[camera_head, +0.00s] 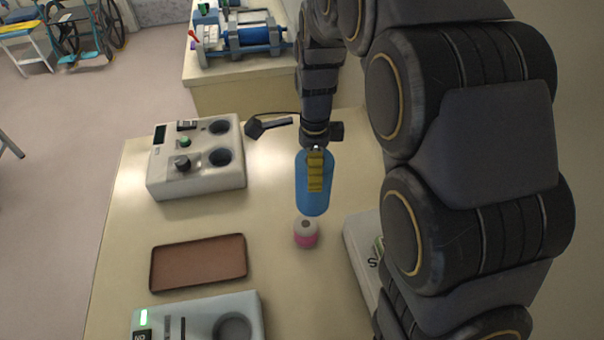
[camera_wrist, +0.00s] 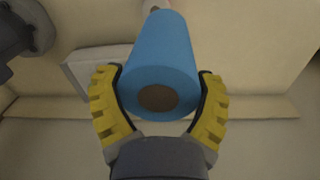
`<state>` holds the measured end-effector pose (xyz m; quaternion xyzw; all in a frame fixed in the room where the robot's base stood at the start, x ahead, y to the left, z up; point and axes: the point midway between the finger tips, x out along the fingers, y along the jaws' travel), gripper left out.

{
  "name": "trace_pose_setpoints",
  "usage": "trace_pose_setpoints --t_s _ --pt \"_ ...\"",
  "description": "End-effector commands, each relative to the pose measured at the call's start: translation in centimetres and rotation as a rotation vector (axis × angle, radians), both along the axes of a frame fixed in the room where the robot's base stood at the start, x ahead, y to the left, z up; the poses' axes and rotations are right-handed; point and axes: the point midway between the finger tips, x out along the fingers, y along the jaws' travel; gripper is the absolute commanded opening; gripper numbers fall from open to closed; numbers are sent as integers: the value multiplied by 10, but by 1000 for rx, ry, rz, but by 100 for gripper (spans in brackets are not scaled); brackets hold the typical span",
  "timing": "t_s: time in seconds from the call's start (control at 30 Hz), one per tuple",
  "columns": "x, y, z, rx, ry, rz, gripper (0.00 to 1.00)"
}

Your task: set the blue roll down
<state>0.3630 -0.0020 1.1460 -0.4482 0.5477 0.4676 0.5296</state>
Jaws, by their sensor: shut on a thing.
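The blue roll (camera_head: 312,201) hangs below my gripper (camera_head: 316,172) in the head view. In the wrist view the blue roll (camera_wrist: 158,62) sits between the two yellow fingers of my gripper (camera_wrist: 160,100), with its brown core end facing the camera. The fingers are closed against its sides. In the head view the roll is over the cream table (camera_head: 190,225); I cannot tell how high its lower end is above the top.
A white and pink roll (camera_head: 306,233) stands just in front of the blue roll. A brown tray (camera_head: 198,262), a grey-white device with round wells (camera_head: 200,172) and another device (camera_head: 195,318) are at the left. A white box (camera_head: 362,250) is at the right.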

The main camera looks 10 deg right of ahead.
Motion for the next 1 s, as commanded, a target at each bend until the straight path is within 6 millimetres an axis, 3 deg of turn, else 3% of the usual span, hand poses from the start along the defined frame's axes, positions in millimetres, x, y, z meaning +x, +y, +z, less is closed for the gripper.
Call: trace_pose_setpoints --t_s 0.3,0.6,1.0 --pt "66 -1 -29 0 -5 1 40" --pt "109 -1 -73 0 -1 1 40" --pt "128 -2 -99 0 -1 2 40"
